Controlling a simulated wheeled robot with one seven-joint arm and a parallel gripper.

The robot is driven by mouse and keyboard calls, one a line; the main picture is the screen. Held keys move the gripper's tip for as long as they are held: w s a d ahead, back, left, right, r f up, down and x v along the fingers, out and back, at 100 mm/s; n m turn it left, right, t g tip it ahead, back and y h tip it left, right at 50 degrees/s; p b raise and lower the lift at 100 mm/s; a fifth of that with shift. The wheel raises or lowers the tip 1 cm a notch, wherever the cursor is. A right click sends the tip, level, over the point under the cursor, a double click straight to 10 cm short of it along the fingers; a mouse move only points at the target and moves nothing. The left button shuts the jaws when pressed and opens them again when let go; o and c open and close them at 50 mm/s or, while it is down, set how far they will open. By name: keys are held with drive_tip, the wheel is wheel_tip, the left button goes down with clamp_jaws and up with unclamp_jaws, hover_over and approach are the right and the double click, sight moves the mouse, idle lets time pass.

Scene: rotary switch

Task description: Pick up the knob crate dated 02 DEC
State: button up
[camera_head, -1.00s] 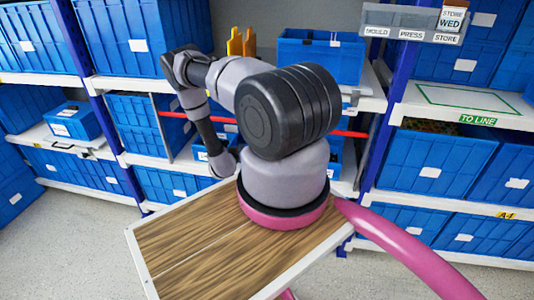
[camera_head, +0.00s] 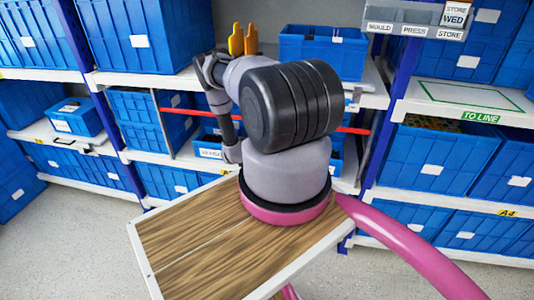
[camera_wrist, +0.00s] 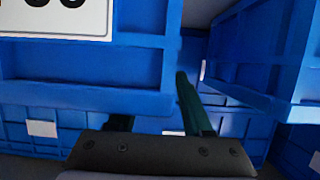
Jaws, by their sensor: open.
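In the wrist view a blue crate (camera_wrist: 110,65) fills the upper left, close to my gripper. Its white label (camera_wrist: 65,15) is cut off by the frame edge, with only the bottoms of large dark characters showing, so no date can be read. My gripper (camera_wrist: 155,115) is open and empty, its two fingers apart near the lower edge of this crate. In the head view my arm reaches to the middle shelf, where a small blue crate with a lettered label (camera_head: 210,153) stands partly hidden behind the arm. That label is too small to read, and my fingers cannot be made out there.
Another blue crate (camera_wrist: 262,60) stands at the right in the wrist view, with a dark gap between the two. In the head view a red bar (camera_head: 352,130) crosses the middle shelf opening. Blue crates fill the racks. Orange upright pieces (camera_head: 237,40) stand on the upper shelf.

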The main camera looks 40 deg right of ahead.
clamp_jaws()
idle(1.4)
